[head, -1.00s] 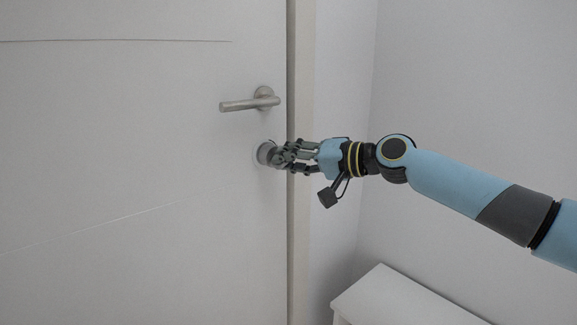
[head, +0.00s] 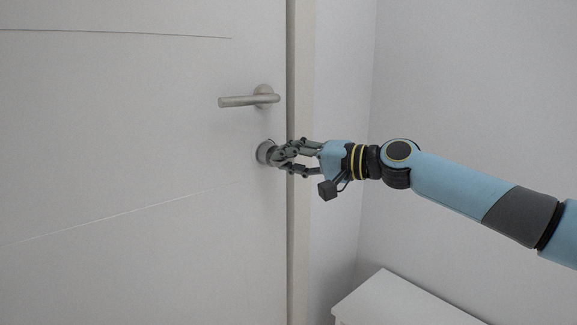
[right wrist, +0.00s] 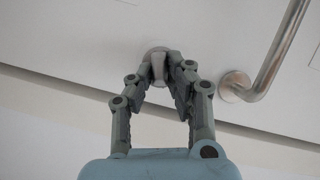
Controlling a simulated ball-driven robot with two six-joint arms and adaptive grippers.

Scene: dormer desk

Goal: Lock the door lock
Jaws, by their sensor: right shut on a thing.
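The white door (head: 130,150) fills the left of the head view and looks closed. The round metal door lock (head: 264,152) sits below the lever handle, near the door's right edge. In the right wrist view the lock (right wrist: 157,54) shows a thumb-turn (right wrist: 159,68) standing out from its round plate. My right gripper (head: 276,157) is shut on this thumb-turn, with its fingertips (right wrist: 172,68) close about it in the right wrist view. The fingers partly hide the lock in the head view. My left gripper is not in view.
The metal lever handle (head: 250,99) lies level just above the lock, and shows right of my fingers in the right wrist view (right wrist: 270,70). A white cabinet top (head: 400,300) stands at lower right. The wall right of the frame is bare.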

